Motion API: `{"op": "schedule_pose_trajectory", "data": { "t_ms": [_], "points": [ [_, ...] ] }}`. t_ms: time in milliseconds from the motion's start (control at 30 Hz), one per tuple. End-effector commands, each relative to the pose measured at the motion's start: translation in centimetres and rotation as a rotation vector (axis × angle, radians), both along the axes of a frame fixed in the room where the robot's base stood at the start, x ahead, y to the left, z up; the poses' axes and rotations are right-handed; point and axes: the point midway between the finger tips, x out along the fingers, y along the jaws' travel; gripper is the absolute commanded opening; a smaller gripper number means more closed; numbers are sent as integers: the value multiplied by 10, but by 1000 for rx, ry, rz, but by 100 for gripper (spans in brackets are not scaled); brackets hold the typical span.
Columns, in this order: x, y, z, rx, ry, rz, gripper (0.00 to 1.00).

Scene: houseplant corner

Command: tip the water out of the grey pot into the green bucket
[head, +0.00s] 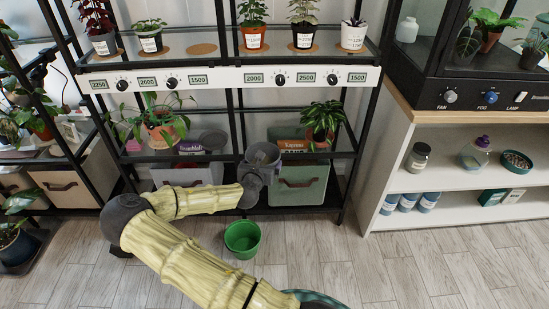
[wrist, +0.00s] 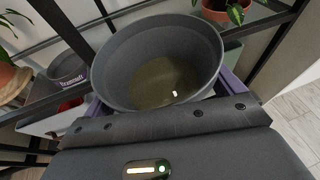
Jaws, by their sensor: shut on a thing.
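The grey pot (head: 263,151) is held in the air in front of the plant rack in the head view. It looks about upright. In the wrist view the pot (wrist: 115,62) fills the middle, and murky brownish water shows at its bottom. My gripper (head: 257,173) is shut on the pot, with purple finger parts showing at either side of it in the wrist view. The green bucket (head: 242,239) stands on the floor in front of the rack, below and slightly left of the pot, apart from it. The bucket looks empty and is not seen in the wrist view.
The rack's lower shelf (head: 226,155) with potted plants is close behind the pot. A green bin (head: 300,187) and a white bin (head: 186,173) stand under it. A white shelf unit (head: 453,184) is at the right. Floor right of the bucket is clear.

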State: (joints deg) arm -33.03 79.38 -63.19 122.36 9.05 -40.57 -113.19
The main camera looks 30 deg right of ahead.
Motion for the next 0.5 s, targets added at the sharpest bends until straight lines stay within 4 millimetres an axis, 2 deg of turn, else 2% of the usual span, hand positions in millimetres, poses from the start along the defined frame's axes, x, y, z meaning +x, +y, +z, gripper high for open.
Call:
{"op": "schedule_pose_trajectory", "data": {
  "t_ms": [267, 367, 500],
  "points": [
    [15, 62, -33, -8, 5, 213, 61],
    [18, 98, -52, -5, 8, 333, 61],
    [14, 156, -83, 4, 12, 529, 61]
  ]
}}
